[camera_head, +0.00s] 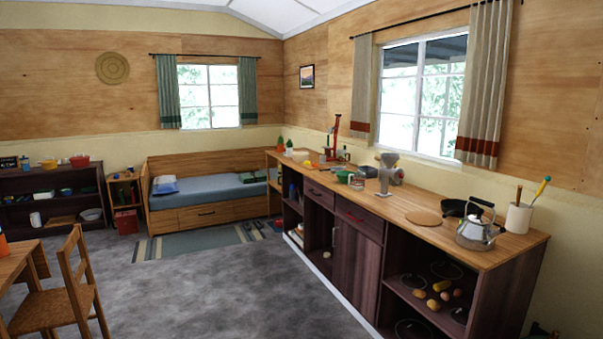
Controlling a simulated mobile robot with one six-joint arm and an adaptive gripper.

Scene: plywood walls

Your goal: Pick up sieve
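I cannot pick out a sieve for certain in this view. A small green bowl-like item (342,177) stands on the long wooden counter (330,190), too small to tell what it is. A pale round bowl (91,214) sits on the lower shelf of the dark shelf unit (45,200) at the left, also too small to identify. My gripper is not in view.
A kettle (477,232), a utensil pot (519,217), a dark pan (455,208), a round board (423,218) and a grey grinder (387,172) stand on the counter. A chair (62,290) is at lower left. A bed (208,188) is at the back. The grey floor (215,285) is open.

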